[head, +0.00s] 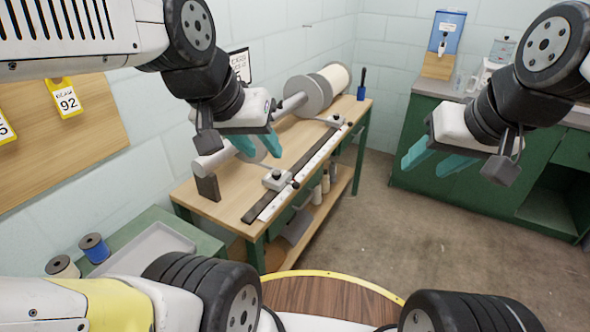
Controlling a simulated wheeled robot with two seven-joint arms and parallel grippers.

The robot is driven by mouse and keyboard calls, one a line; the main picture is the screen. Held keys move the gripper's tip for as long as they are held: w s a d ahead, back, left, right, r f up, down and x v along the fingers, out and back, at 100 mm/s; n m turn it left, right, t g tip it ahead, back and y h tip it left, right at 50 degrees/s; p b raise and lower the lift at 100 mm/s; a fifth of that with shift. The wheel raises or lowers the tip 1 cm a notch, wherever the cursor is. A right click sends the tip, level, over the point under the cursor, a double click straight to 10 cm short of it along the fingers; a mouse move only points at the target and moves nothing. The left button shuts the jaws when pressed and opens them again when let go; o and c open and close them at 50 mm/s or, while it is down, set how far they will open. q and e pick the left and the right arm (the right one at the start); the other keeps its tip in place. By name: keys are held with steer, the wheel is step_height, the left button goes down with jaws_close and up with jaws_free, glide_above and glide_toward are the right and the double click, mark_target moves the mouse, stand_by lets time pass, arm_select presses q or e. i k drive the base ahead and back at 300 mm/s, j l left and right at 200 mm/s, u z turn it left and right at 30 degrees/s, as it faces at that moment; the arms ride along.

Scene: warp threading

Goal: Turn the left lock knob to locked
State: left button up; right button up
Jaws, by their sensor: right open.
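A pale lock block (276,179) with a small dark, reddish-tipped knob (294,184) sits at the near, left end of the long rail on the workbench. A second, similar lock fitting (334,119) sits at the far, right end. The knob's exact angle is too small to read. My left gripper (257,149) has teal fingers spread apart and hangs above the bench, up and left of the near lock block, apart from it. My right gripper (434,161) is open and empty, in the air right of the bench.
The wooden workbench (228,205) carries a large roller with a grey flange (305,97) behind the rail. A blue-handled brush (361,90) stands at its far end. A grey tray (150,246) and spools (94,247) are at lower left. Open floor (380,225) lies to the right.

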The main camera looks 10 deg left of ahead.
mark_target(277, 175)
steer(key=i+j+u, duration=0.15)
steer(key=u, duration=0.25)
steer(key=i+u, duration=0.3)
steer(key=u, duration=0.15)
